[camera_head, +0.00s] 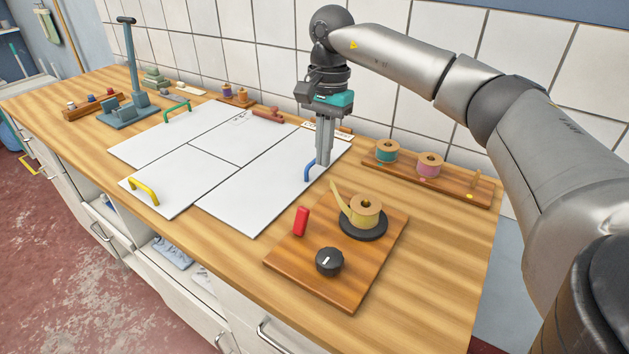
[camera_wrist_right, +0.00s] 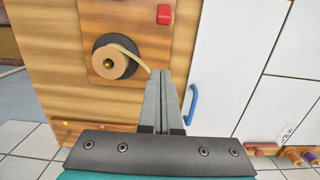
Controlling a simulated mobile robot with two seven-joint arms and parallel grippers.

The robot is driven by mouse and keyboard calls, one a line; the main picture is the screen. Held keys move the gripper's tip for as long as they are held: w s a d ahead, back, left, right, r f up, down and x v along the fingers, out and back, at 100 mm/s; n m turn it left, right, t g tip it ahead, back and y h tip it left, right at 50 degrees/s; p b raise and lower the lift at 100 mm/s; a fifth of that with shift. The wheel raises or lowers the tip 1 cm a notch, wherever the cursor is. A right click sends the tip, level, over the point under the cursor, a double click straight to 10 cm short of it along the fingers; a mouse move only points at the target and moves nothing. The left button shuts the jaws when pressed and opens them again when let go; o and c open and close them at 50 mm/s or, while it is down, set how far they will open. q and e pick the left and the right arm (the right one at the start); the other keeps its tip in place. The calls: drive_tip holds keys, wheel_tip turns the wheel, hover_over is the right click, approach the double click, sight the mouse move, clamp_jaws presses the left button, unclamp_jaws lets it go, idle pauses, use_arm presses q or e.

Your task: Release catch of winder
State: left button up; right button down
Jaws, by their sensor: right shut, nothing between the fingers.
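The winder is a wooden board (camera_head: 300,255) at the counter's front right. On it are a tan spool of tape (camera_head: 366,207) on a black disc (camera_head: 362,226), an upright red catch (camera_head: 301,221) and a black knob (camera_head: 329,262) with a white mark. In the right wrist view the spool (camera_wrist_right: 110,63) and the red catch (camera_wrist_right: 164,14) show, but the knob does not. My right gripper (camera_head: 324,163) is shut and empty, pointing down behind the board, near the blue handle (camera_head: 309,171). Its fingertips (camera_wrist_right: 160,72) appear beside the tape's loose end. My left gripper is out of view.
White panels (camera_head: 270,185) with blue, green and yellow handles (camera_head: 144,191) cover the middle of the counter. A rack with two spools (camera_head: 450,185) stands behind the winder by the tiled wall. A grey-blue stand (camera_head: 130,112) is at the far left.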

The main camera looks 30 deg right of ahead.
sight(301, 221)
drive_tip(key=f, duration=0.3)
drive_tip(key=f+b, duration=0.1)
drive_tip(key=f, duration=0.6)
drive_tip(key=shift+s+a+f+b, duration=0.1)
drive_tip(key=shift+s+a+b, duration=0.1)
drive_tip(key=shift+a+b, duration=0.15)
drive_tip(key=a+r, duration=0.1)
drive_tip(key=s+a+r, duration=0.1)
drive_tip(key=shift+a+p, duration=0.3)
drive_tip(key=shift+a, duration=0.05)
drive_tip(key=shift+s+a+r, duration=0.15)
drive_tip(key=shift+a, duration=0.2)
